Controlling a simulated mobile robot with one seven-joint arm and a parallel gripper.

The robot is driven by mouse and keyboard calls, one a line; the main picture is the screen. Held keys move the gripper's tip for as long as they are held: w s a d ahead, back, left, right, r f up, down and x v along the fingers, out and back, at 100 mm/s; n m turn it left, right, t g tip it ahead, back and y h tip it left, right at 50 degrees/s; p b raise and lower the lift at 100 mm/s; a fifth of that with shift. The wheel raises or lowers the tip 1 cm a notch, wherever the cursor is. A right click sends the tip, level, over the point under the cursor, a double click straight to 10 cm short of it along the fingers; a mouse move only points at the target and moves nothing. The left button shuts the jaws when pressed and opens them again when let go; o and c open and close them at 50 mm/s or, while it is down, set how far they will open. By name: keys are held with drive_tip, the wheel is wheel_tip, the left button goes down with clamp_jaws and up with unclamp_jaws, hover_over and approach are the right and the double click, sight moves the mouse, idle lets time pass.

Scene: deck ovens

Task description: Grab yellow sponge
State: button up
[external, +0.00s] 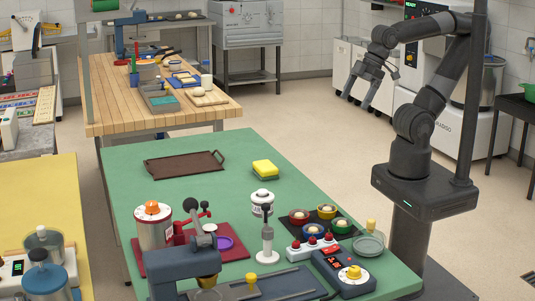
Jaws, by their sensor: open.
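The yellow sponge (265,168) lies on the green tabletop, near its far right edge. It has a darker green lower layer and nothing is on top of it. My gripper (357,106) hangs in the air to the right of and beyond the green table, over the floor. Its two fingers point down and are spread apart, with nothing between them. It is well clear of the sponge.
A brown tray (184,166) lies left of the sponge. A wooden table (140,100) stands behind. The green surface around the sponge is clear.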

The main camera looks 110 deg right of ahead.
drive_tip(key=shift+w, duration=0.1)
idle(0.3)
drive_tip(key=g, duration=0.6)
hover_over(262, 165)
drive_tip(key=f, duration=1.6)
drive_tip(key=shift+a+f, duration=0.2)
drive_tip(key=shift+a, duration=0.05)
drive_tip(key=f, duration=1)
drive_tip(key=shift+d+f, duration=0.15)
drive_tip(key=shift+d, duration=0.05)
drive_tip(key=c, duration=0.8)
